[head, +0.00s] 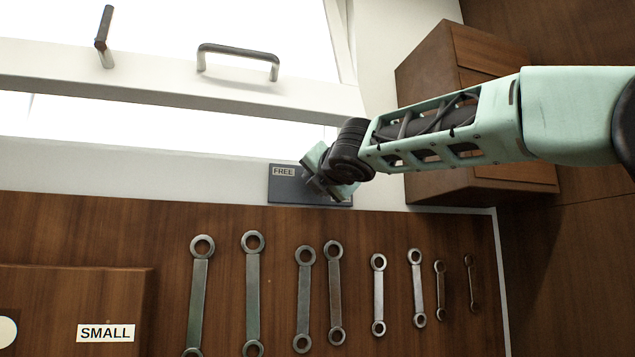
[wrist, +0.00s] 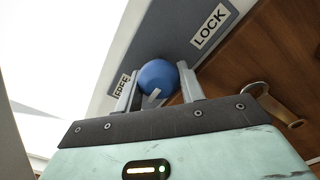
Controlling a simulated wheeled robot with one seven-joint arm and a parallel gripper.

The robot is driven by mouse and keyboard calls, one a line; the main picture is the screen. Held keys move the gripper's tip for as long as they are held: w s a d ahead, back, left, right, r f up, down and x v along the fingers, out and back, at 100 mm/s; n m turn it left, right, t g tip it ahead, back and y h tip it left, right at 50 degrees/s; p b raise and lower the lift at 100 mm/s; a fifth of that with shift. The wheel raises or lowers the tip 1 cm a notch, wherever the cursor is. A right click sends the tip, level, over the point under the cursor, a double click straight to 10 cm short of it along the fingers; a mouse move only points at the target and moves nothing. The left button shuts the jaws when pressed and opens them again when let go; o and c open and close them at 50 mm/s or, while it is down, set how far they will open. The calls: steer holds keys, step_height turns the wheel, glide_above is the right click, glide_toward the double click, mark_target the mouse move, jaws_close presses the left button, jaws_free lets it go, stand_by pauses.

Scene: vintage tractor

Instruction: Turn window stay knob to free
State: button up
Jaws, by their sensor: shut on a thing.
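The window stay knob (wrist: 158,76) is a round blue knob with a white mark on its lower side in the wrist view. It sits on a dark grey plate (wrist: 178,33) with a FREE label (wrist: 122,86) at its left and a LOCK label (wrist: 210,26) at its upper right. My gripper (wrist: 160,84) is shut on the knob, one finger on each side. In the head view the plate (head: 284,190) is on the white sill, with FREE readable. There my gripper (head: 326,178) covers the knob and most of the LOCK end.
The window frame (head: 180,95) with a metal handle (head: 238,55) is behind. Several wrenches (head: 253,290) lie on the wooden surface in front, beside a board labelled SMALL (head: 105,333). A wooden cabinet (head: 450,100) stands at the right, behind my arm.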

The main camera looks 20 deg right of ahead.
steer(key=shift+f, duration=0.2)
steer(key=o, duration=1)
steer(key=shift+r, duration=0.1)
steer(key=shift+c, duration=0.2)
steer(key=s+b, duration=0.5)
steer(key=s, duration=1.2)
steer(key=shift+s, duration=0.2)
